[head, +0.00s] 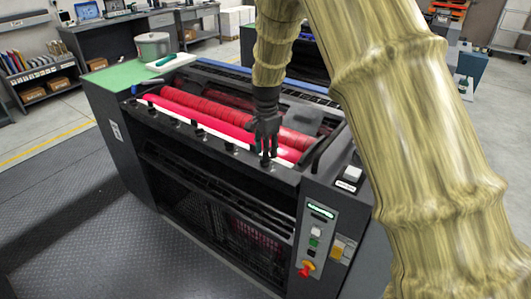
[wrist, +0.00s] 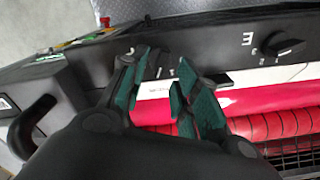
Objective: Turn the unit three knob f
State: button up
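My gripper (head: 265,135) points down at the right end of the front rail of a press unit with red rollers (head: 205,110). In the wrist view my gripper (wrist: 160,82) has its green-padded fingers apart, so it is open. A black knob (wrist: 278,46) sits right of the fingers there, beside a pale mark like an upside-down 3 or an E. The knob is apart from the fingers. Small pale marks and dark parts show at the gap between the fingers; whether a knob is there is unclear. The head view shows several small dark knobs (head: 200,133) along the rail.
A control panel (head: 315,235) with buttons and a red-orange knob (head: 306,268) is on the unit's front right. A green top (head: 118,75) with a grey pot (head: 152,46) is at its left. The floor in front (head: 90,240) is clear.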

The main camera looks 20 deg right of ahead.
jog(key=shift+f, duration=1.3)
grip_shut()
